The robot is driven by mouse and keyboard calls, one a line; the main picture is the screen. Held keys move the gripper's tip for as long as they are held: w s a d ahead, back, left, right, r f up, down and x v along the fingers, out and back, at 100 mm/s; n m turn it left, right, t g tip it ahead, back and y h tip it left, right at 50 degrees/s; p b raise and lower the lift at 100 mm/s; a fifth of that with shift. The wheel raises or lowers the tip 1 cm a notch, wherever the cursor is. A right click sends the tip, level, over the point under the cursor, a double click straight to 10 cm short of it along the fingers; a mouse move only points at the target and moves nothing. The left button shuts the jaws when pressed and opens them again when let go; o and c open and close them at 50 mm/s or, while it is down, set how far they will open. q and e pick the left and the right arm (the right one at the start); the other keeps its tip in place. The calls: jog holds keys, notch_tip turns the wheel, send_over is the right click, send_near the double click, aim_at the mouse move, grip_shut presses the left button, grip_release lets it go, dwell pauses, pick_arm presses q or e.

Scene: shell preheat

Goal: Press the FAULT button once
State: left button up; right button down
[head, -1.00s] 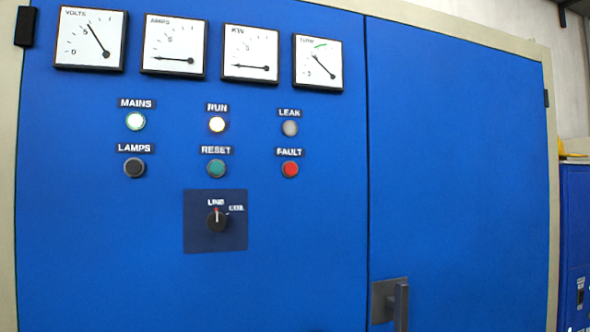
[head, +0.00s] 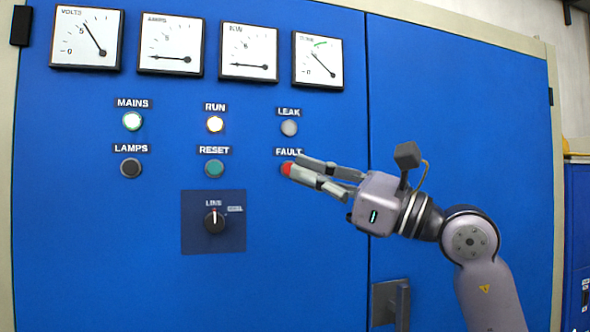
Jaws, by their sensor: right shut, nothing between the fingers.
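The red FAULT button (head: 287,169) is on the blue cabinet door, under its FAULT label (head: 288,152). My right gripper (head: 296,166) reaches in from the right with its fingers shut and empty. Its fingertips are at the button and cover its right part. I cannot tell whether they touch the button or stand just in front of it. My left gripper is not in view.
The green RESET button (head: 214,168) and dark LAMPS button (head: 131,168) are to the left. The grey LEAK lamp (head: 289,128) is just above. A rotary switch (head: 214,222) is lower left.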

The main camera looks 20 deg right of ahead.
jog(key=shift+s+d+r+t+h, duration=0.15)
jog(key=shift+d+r+t+h, duration=0.35)
jog(key=shift+d+r+h, duration=0.35)
jog(key=w+p, duration=0.3)
jog(key=w, duration=0.5)
jog(key=shift+w+a+p, duration=0.15)
jog(key=shift+w+p, duration=0.15)
jog(key=shift+w, duration=0.1)
dwell(0.9)
jog(key=shift+w, duration=0.4)
